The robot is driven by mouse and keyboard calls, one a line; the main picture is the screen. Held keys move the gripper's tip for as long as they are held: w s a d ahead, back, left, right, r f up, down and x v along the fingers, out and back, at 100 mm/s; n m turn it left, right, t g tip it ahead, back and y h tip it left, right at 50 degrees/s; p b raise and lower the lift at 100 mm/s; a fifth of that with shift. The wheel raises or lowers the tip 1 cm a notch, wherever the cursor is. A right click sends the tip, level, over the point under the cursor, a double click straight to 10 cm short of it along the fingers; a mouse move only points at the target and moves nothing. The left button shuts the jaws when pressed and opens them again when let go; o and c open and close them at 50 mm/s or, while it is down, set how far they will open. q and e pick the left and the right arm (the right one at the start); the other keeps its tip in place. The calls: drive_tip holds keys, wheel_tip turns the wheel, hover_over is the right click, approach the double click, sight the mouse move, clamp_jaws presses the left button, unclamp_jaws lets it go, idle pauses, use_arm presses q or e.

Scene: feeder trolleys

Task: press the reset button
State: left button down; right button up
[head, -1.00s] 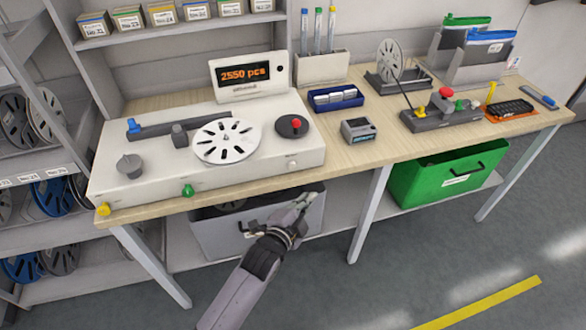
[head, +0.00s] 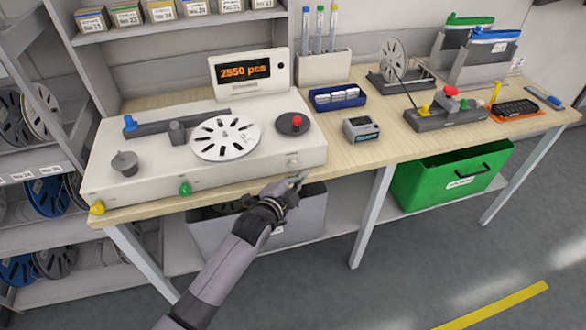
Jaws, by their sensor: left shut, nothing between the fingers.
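The white counting machine (head: 215,155) stands on the left part of the wooden bench. Its display (head: 243,72) reads 2550 pcs. A small pale button (head: 293,162) sits on the right of its front face, a green one (head: 185,189) further left and a yellow one (head: 97,208) at the left corner. No reset label is readable, so I cannot tell which is the reset button. My left gripper (head: 301,178) is shut and empty, in front of the bench edge, just below the pale button in the picture. Contact is not visible. My right gripper is not in view.
A red-capped knob (head: 294,122) and a white reel (head: 225,138) are on the machine top. A small grey device (head: 361,130) and a blue tray (head: 338,99) stand to its right. A grey bin (head: 310,215) and green bin (head: 450,178) are below the bench.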

use_arm(q)
drive_tip(key=shift+w+a, duration=0.2)
drive_tip(key=shift+w, duration=0.4)
idle(0.6)
idle(0.5)
drive_tip(key=shift+w+a, duration=0.1)
drive_tip(key=shift+w, duration=0.3)
drive_tip(key=shift+w+a+b, duration=0.2)
drive_tip(key=shift+w+b, duration=0.15)
drive_tip(key=shift+w, duration=0.15)
idle(0.6)
drive_tip(key=shift+s, duration=0.1)
drive_tip(key=shift+s+d+p, duration=0.3)
drive_tip(key=shift+s+p, duration=0.35)
drive_tip(key=shift+s, duration=0.15)
